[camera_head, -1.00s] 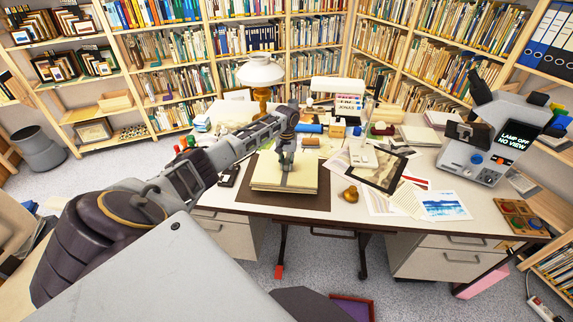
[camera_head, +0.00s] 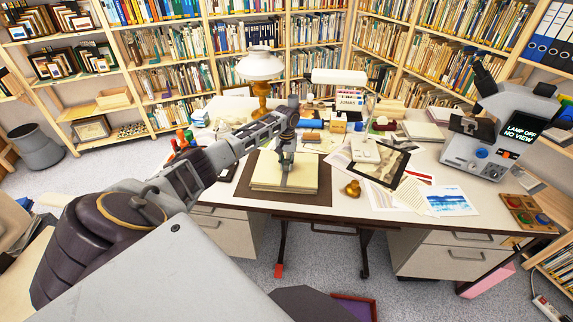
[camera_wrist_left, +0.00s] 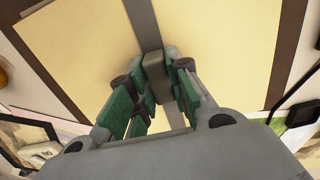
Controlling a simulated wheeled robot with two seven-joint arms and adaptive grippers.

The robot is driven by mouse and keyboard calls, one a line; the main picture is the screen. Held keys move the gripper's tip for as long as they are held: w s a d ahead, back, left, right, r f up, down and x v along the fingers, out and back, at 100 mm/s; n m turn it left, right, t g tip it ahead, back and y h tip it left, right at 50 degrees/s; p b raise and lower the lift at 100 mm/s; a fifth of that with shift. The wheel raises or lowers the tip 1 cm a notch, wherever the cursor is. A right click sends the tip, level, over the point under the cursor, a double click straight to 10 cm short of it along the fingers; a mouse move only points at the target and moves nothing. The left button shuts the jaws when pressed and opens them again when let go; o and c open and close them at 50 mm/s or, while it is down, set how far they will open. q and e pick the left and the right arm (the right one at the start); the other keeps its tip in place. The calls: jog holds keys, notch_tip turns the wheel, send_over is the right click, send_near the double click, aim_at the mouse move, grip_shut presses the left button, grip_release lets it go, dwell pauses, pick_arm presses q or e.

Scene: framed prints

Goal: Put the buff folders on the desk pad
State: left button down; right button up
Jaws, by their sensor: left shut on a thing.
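The buff folders (camera_head: 268,176) form a flat stack with a grey band across it and a small grey block on top. The stack lies over the brown desk pad (camera_head: 324,192), whose border shows around it; I cannot tell if a slight gap is left beneath. My left gripper (camera_head: 287,163) points down at the middle of the stack. In the left wrist view, its green-padded fingers (camera_wrist_left: 160,82) are shut on the grey block (camera_wrist_left: 153,62), with buff covers (camera_wrist_left: 230,45) on both sides. My right gripper is out of view.
A brass lamp with a white shade (camera_head: 261,68) stands behind the pad. Loose prints (camera_head: 447,201) and a small brass object (camera_head: 352,188) lie to its right. A grey viewing machine (camera_head: 480,150) stands at the desk's right end. Bookshelves line the walls.

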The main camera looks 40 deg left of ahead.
aim_at(287, 162)
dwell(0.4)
pick_arm(q)
jog(key=c, duration=1.7)
grip_release()
jog(key=shift+f, duration=0.1)
jog(key=shift+c, duration=0.2)
jog(key=o, duration=0.4)
notch_tip(287, 162, up, 12)
jog(key=shift+r+p, duration=0.2)
jog(key=shift+p, duration=0.1)
